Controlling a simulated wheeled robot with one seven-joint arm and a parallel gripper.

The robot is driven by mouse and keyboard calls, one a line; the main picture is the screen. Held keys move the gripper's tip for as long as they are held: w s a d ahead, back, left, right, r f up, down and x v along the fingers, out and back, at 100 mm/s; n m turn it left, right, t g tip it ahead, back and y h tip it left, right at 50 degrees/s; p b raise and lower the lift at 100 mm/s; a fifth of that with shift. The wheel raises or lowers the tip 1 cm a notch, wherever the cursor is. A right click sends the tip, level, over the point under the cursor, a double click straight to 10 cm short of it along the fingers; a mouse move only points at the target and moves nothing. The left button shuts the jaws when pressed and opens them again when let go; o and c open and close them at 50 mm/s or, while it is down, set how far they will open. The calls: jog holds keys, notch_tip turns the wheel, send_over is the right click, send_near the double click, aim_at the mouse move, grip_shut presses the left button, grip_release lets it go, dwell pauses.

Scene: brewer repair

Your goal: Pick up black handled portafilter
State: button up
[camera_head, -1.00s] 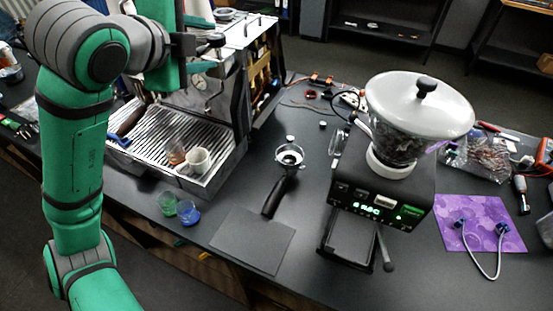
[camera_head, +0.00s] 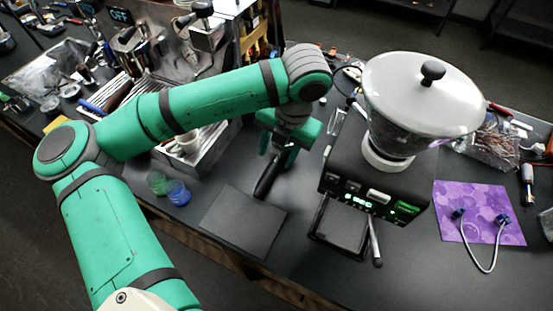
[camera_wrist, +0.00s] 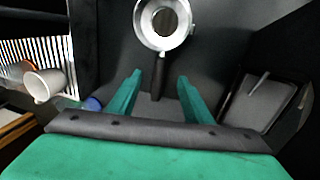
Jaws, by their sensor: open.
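The black handled portafilter lies on the dark counter between the espresso machine and the grinder. In the head view only its black handle (camera_head: 267,176) shows, and its basket is hidden behind my arm. In the wrist view its round silver basket (camera_wrist: 163,22) is at the top and its black handle (camera_wrist: 158,76) points down between my fingers. My gripper (camera_wrist: 158,80) is open, with one green finger on each side of the handle and a gap on both sides. My gripper (camera_head: 277,155) is over the portafilter in the head view.
The grinder (camera_head: 375,190) with its glass hopper stands close on the right. A white cup (camera_wrist: 44,84) sits on the slatted drip tray at the left. A green glass (camera_head: 157,182) and a blue glass (camera_head: 178,192) stand nearby. A flat dark mat (camera_head: 243,222) lies in front.

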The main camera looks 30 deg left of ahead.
aim_at(272, 167)
jog(key=shift+s+a+f, duration=0.1)
jog(key=shift+a+f, duration=0.05)
jog(key=shift+f, duration=1.3)
jog(key=shift+a+f, duration=0.2)
jog(key=shift+f, duration=0.55)
jog(key=shift+a+f, duration=0.15)
jog(key=shift+f, duration=0.6)
jog(key=shift+a+f, duration=0.2)
jog(key=shift+f, duration=0.55)
grip_shut()
